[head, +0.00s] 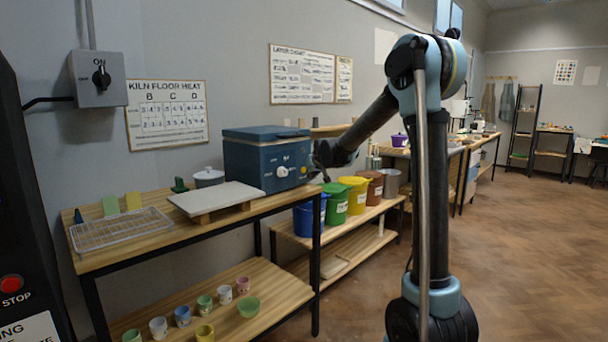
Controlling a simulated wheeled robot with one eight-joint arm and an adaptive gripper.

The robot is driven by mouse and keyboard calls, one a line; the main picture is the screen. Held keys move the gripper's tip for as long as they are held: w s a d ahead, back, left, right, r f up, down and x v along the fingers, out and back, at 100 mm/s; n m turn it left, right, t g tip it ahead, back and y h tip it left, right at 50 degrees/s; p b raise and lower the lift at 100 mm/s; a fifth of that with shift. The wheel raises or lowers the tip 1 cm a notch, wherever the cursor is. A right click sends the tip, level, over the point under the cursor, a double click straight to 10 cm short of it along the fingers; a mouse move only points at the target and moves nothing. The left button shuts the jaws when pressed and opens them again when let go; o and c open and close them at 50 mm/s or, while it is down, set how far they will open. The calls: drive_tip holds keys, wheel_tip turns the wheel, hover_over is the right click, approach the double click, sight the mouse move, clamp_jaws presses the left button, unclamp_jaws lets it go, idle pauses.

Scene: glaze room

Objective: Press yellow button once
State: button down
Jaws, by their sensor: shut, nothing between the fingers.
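A blue box-shaped unit (262,152) with a lid stands at the right end of the wooden table. Its front has a white round knob (282,171) and small markings. A small yellowish spot, likely the yellow button (304,169), shows near the right edge of that front. My gripper (321,172) is shut and empty, just to the right of the unit's front. It looks close to the yellow spot, but I cannot tell whether it touches. The fingertips are dark and small in this view.
A pale board (217,198), a wire rack (121,230) and a grey lidded pot (208,177) share the table (165,236). Coloured buckets, including a yellow one (355,194), stand on a lower bench to the right. Small cups fill the shelf below. The floor at right is clear.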

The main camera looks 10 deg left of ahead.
drive_tip(key=shift+a, duration=0.1)
idle(0.3)
drive_tip(key=shift+w+a, duration=0.15)
drive_tip(key=shift+a, duration=0.15)
drive_tip(key=shift+w+a, duration=0.3)
idle(1.0)
drive_tip(key=shift+s+d, duration=0.55)
drive_tip(key=shift+d, duration=0.15)
idle(0.4)
drive_tip(key=shift+s+d, duration=0.8)
drive_tip(key=shift+d, duration=0.2)
drive_tip(key=shift+s+d, duration=0.75)
drive_tip(key=shift+d, duration=0.2)
